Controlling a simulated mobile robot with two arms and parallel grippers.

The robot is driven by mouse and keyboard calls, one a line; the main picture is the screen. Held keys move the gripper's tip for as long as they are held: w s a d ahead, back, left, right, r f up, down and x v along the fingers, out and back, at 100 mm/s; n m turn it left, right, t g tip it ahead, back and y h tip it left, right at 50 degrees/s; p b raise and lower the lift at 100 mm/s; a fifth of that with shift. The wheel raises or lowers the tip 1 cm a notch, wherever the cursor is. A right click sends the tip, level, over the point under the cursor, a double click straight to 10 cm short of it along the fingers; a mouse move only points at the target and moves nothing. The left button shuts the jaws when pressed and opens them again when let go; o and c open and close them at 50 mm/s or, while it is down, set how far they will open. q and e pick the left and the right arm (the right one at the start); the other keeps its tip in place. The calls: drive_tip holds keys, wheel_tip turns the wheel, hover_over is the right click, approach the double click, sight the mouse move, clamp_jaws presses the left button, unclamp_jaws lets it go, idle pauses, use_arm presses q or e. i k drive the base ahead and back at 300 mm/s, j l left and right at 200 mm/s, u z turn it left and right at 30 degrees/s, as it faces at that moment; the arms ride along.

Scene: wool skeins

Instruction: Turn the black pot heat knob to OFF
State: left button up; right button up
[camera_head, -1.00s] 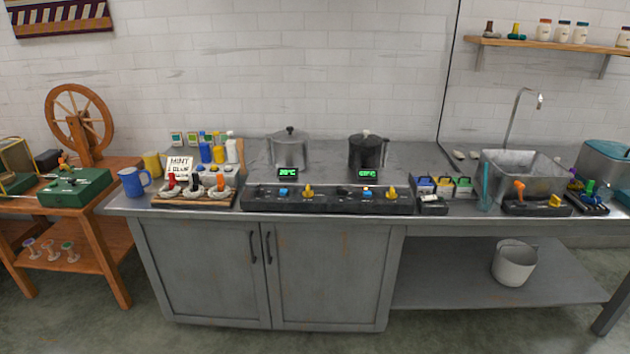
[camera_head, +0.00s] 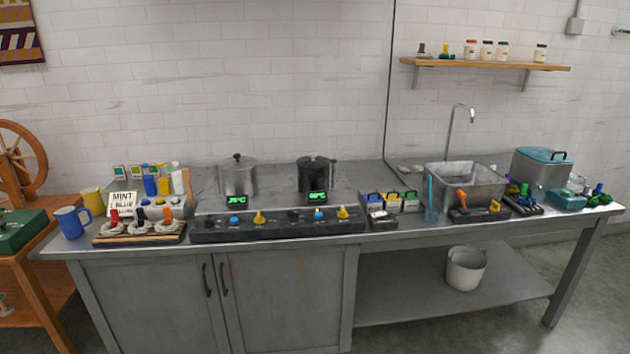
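The black pot (camera_head: 316,173) stands at the back of the steel counter, right of a silver pot (camera_head: 238,176). A lit green display (camera_head: 317,197) sits in front of it. A dark control panel (camera_head: 278,229) runs along the counter's front below both pots. Its right half holds a blue knob (camera_head: 319,214) and a yellow knob (camera_head: 343,212); its left half holds another blue knob (camera_head: 234,220) and yellow knob (camera_head: 259,217). I cannot read the labels or tell which knob sets the heat. Neither gripper is in view.
Left of the panel are a wooden board with wool skeins (camera_head: 139,232), a sign and a blue jug (camera_head: 73,222). Right of it are small boxes (camera_head: 391,203), a sink (camera_head: 466,185) and a teal-lidded container (camera_head: 541,167). Floor shows below the counter's right side.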

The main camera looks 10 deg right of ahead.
sight(293, 217)
drive_tip(key=i+l+u, duration=0.35)
drive_tip(key=i+l, duration=0.6)
drive_tip(key=i, duration=0.15)
